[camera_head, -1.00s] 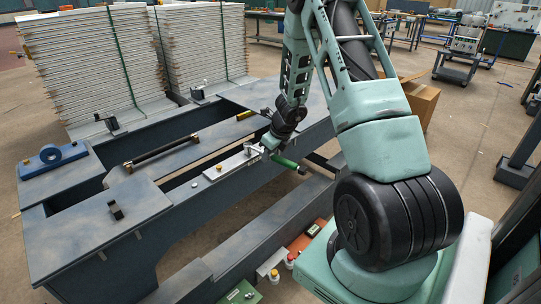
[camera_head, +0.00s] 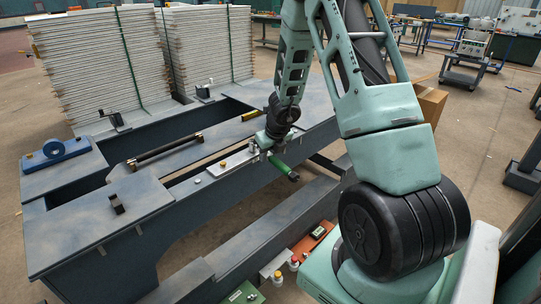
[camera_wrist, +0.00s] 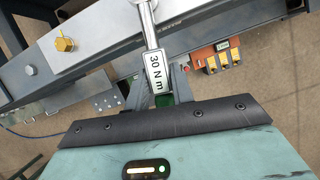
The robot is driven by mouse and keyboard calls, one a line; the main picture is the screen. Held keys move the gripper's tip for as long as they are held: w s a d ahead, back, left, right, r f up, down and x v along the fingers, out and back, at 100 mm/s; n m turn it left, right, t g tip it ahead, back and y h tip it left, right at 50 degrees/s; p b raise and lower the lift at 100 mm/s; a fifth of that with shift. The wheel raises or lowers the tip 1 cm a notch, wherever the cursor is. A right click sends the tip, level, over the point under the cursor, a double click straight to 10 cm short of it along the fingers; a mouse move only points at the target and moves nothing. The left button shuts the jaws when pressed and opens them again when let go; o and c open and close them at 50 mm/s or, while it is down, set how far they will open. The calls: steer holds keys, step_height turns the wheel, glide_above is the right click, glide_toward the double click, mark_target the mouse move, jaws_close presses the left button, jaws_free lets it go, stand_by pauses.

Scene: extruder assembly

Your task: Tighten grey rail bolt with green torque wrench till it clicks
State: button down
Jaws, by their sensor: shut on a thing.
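The green torque wrench (camera_head: 281,167) shows at the right end of the light grey rail (camera_head: 236,161), its green handle sticking out over the frame's near edge. In the wrist view its metal shaft (camera_wrist: 150,32) and "30 N m" label (camera_wrist: 154,70) run up to the top edge. The wrench head is cut off there, so its fit on a bolt cannot be seen. My gripper (camera_head: 268,143) is shut on the wrench; its fingers are mostly hidden.
The dark machine frame (camera_head: 90,235) has open slots. A blue bearing block (camera_head: 55,152) and a dark bar (camera_head: 163,151) sit on it. Stacked panels (camera_head: 95,65) stand behind. An orange box (camera_head: 314,240) and coloured buttons are low in front.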

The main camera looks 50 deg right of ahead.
steer(key=shift+r, duration=0.1)
steer(key=shift+d+n+y+p, duration=0.3)
steer(key=shift+d+n+p, duration=0.2)
steer(key=shift+n+p, duration=0.1)
steer(key=shift+r+p, duration=0.7)
steer(key=shift+r, duration=0.05)
stand_by(0.9)
steer(key=shift+r+p, duration=0.3)
step_height(320, 180, up, 5)
steer(key=p, duration=0.5)
steer(key=shift+d, duration=0.1)
stand_by(0.3)
